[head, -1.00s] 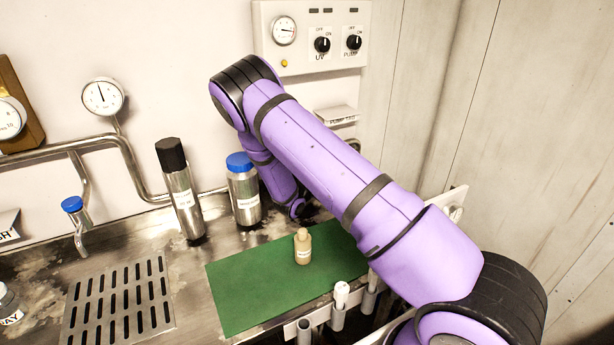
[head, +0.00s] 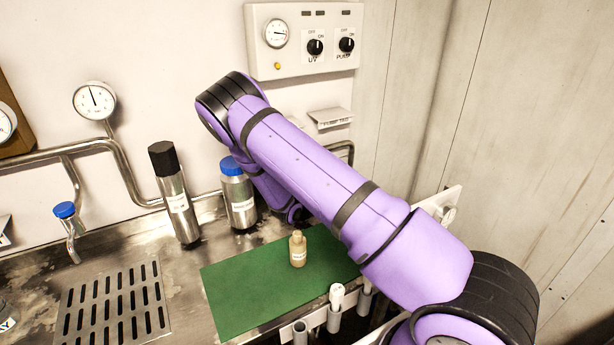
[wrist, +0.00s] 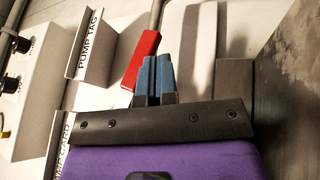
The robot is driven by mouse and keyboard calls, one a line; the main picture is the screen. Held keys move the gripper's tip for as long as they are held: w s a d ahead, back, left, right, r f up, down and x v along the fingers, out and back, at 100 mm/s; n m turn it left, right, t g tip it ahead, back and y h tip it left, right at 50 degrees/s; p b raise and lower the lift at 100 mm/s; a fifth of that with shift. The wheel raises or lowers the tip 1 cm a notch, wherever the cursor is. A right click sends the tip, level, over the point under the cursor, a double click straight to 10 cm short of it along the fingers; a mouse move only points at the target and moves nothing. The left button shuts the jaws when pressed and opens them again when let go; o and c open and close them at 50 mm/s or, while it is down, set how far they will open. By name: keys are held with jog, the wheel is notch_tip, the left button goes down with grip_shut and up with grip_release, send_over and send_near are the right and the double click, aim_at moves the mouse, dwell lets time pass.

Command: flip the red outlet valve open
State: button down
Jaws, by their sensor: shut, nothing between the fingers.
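The red valve handle (wrist: 142,60) shows in the wrist view as a slanted red bar near a grey pipe. My gripper (wrist: 155,63) has two blue fingers that are closed together and empty. The fingertips are just right of the red handle and overlap its right edge in the picture; I cannot tell whether they touch it. In the head view the valve does not show, and my purple arm hides my gripper.
A white pump tag holder (wrist: 95,45) is left of the handle. The control panel (head: 304,40) hangs above. Two steel bottles (head: 177,200) (head: 239,200) stand left of my arm. A small tan bottle (head: 298,252) stands on the green mat (head: 235,297).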

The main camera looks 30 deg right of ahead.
jog(key=s+a, duration=0.1)
jog(key=a, duration=0.3)
jog(key=s+a, duration=0.2)
jog(key=a, duration=0.2)
jog(key=s+a, duration=0.2)
jog(key=a, duration=0.2)
jog(key=shift+f, duration=0.1)
jog(key=shift+d, duration=0.1)
